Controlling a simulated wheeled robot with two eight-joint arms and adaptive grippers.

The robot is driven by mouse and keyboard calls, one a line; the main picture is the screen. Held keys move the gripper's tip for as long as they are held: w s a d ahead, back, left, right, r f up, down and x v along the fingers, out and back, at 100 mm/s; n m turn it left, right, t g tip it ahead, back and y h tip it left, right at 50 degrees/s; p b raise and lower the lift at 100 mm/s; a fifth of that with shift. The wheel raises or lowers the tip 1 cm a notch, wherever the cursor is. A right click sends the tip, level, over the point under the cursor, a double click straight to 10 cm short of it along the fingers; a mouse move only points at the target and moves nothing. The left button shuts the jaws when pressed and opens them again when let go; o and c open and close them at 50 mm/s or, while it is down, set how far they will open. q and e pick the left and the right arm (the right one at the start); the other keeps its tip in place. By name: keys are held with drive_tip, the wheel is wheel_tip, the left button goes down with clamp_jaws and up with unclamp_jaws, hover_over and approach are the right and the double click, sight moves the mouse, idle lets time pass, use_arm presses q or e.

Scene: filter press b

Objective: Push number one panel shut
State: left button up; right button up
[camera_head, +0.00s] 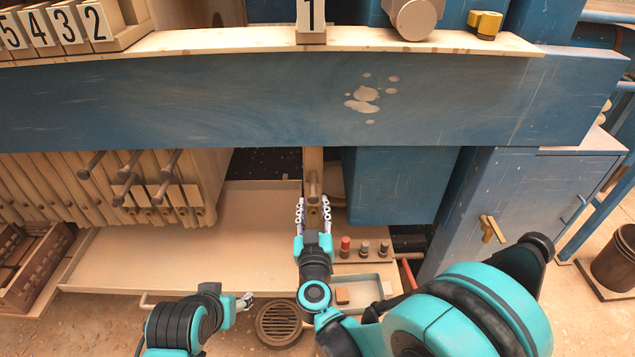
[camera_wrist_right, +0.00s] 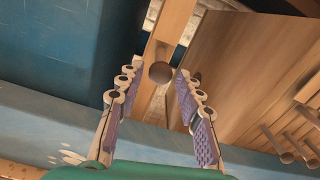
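The number one panel carries a white plate marked 1 (camera_head: 311,14) at the top middle of the head view. Its narrow wooden edge (camera_head: 313,160) shows below the blue beam, with a round-ended handle (camera_head: 313,185). My right gripper (camera_head: 313,205) is open at this handle, one finger on each side. In the right wrist view the handle's round end (camera_wrist_right: 160,72) lies between the spread fingers (camera_wrist_right: 150,100), with gaps on both sides. My left gripper (camera_head: 246,301) is low at the left, away from the panel; its fingers are too small to read.
Panels marked 2 (camera_head: 95,22) and higher stand stacked at the left, with several protruding handles (camera_head: 128,185). A blue beam (camera_head: 250,100) crosses above my right gripper. A tray (camera_head: 200,255) lies below.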

sight(313, 186)
drive_tip(key=w+b, duration=0.1)
drive_tip(key=w, duration=0.6)
clamp_jaws()
